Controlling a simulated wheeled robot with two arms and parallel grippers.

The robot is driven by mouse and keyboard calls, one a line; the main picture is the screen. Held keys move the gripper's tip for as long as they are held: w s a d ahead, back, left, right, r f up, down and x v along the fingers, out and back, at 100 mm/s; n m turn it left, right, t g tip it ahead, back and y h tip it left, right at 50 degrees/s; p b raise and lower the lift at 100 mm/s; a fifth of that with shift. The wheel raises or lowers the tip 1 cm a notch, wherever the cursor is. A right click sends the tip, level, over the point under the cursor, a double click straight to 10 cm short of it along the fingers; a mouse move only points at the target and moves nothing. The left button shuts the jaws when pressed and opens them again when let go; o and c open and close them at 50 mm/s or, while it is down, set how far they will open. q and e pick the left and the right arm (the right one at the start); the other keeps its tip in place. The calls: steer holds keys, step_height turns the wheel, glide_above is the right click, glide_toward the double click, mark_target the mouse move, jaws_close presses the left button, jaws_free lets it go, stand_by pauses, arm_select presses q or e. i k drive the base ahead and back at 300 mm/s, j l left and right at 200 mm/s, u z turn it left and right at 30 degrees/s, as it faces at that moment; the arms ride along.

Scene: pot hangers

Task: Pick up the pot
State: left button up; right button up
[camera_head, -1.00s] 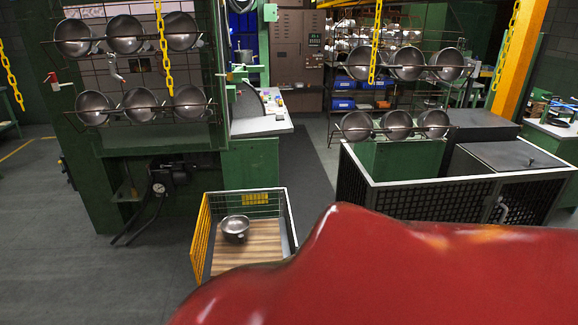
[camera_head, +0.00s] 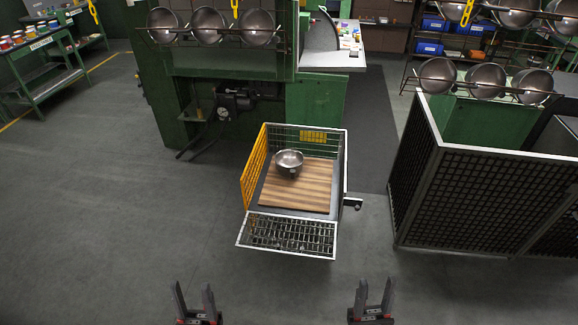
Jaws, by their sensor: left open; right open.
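A metal pot (camera_head: 289,163) stands upright on a striped wooden board (camera_head: 312,190) inside a wire cart (camera_head: 342,160), towards its back left. The cart's near mesh side (camera_head: 285,234) is folded down towards me. My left gripper (camera_head: 194,296) is open and empty at the bottom of the view, below and left of the cart. My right gripper (camera_head: 372,293) is open and empty at the bottom, below and right of the cart. Both are well apart from the pot.
Several more pots hang on a rack (camera_head: 225,32) at the top, and others on hangers (camera_head: 480,95) at right. A black mesh enclosure (camera_head: 420,185) stands right of the cart. A green machine (camera_head: 165,90) stands behind it. The floor (camera_head: 120,230) at left is clear.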

mark_target(289, 161)
steer(key=i+j+z, duration=0.1)
steer(key=i+j, duration=0.9)
steer(key=i+j+z, duration=0.15)
steer(key=i+j, duration=1.1)
steer(key=i, duration=0.3)
